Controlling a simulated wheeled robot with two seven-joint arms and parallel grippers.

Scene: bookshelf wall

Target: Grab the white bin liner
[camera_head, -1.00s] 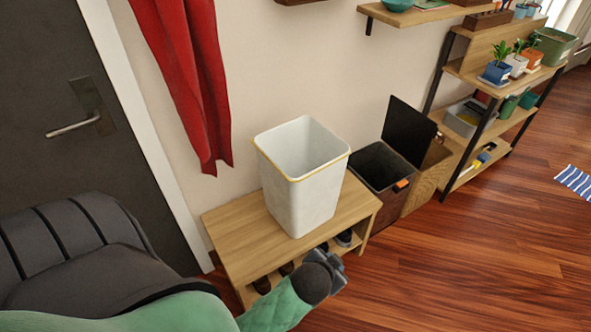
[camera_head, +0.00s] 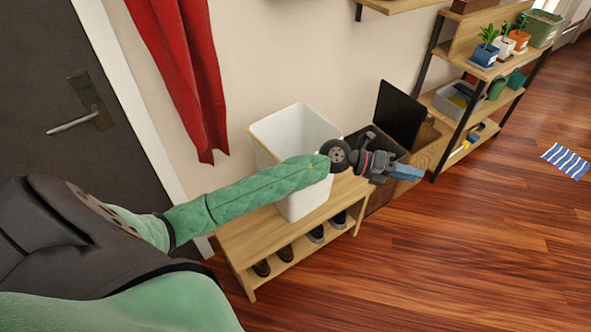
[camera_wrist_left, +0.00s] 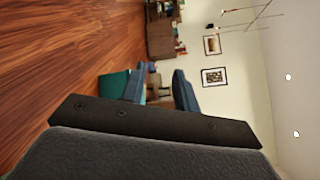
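The white bin liner (camera_head: 292,128) is an open-topped, square white bin standing upright on a wooden shoe bench (camera_head: 238,238). My left arm crosses in front of it in the head view and hides part of its front and rim. My left gripper (camera_head: 408,173) is past the liner on the right, in front of the dark open bin. The left wrist view shows its two blue fingers (camera_wrist_left: 160,92) apart with nothing held between them. I cannot tell whether the arm touches the liner. My right gripper is not in view.
An open dark bin (camera_head: 388,142) with a raised black lid (camera_head: 400,112) stands right of the bench. Shoes (camera_head: 318,233) sit on the bench's lower shelf. A red cloth (camera_head: 185,80) hangs behind. A plant shelf (camera_head: 480,75) stands farther right. The floor in front is clear.

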